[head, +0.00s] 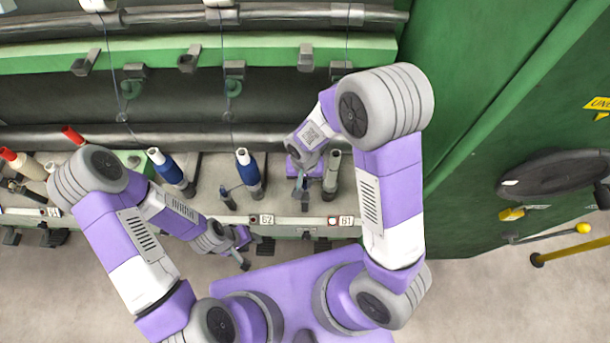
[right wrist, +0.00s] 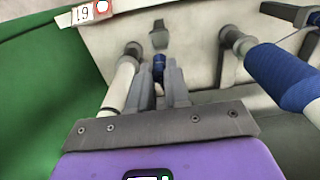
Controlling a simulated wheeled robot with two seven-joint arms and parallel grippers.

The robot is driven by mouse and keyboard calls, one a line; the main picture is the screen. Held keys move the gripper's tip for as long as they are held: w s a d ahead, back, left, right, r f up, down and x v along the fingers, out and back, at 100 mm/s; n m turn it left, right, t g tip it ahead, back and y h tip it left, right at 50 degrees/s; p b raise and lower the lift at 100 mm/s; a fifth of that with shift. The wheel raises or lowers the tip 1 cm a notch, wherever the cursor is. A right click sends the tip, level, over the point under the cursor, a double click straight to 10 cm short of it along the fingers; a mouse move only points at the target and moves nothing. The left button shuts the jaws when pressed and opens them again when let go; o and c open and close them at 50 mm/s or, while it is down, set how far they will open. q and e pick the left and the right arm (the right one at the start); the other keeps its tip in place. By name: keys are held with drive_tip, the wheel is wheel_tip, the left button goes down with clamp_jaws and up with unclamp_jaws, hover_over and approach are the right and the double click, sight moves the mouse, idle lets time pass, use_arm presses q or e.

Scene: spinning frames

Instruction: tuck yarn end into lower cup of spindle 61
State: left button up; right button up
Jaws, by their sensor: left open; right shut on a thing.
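The 61 label (head: 346,220) is on the front rail, and it shows upside down in the right wrist view (right wrist: 84,14). Spindle 61 (head: 331,172) carries a pale, bare-looking tube, which stands left of the fingers in the right wrist view (right wrist: 121,87). A dark collar (right wrist: 133,50) is at its lower end. My right gripper (head: 302,188) is beside the tube, apart from it. In the right wrist view its fingers (right wrist: 159,82) are shut on a small dark blue piece (right wrist: 159,64), seemingly the yarn end. My left gripper (head: 243,260) is open and empty, in front of the rail.
Spindle 62 (head: 248,172) holds a blue-wound bobbin, close to my right gripper's other side, also seen in the right wrist view (right wrist: 285,75). More bobbins stand farther left. The green machine end (head: 480,100) closes the right side. The floor (head: 480,300) at the lower right is clear.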

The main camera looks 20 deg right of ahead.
drive_tip(key=shift+f+b, duration=2.75)
drive_tip(key=shift+f, duration=0.75)
drive_tip(key=o, duration=0.8)
drive_tip(key=shift+r, duration=0.1)
wheel_tip(320, 180, up, 8)
drive_tip(key=shift+f+p, duration=0.25)
drive_tip(key=shift+p, duration=0.8)
drive_tip(key=shift+s+f, duration=0.1)
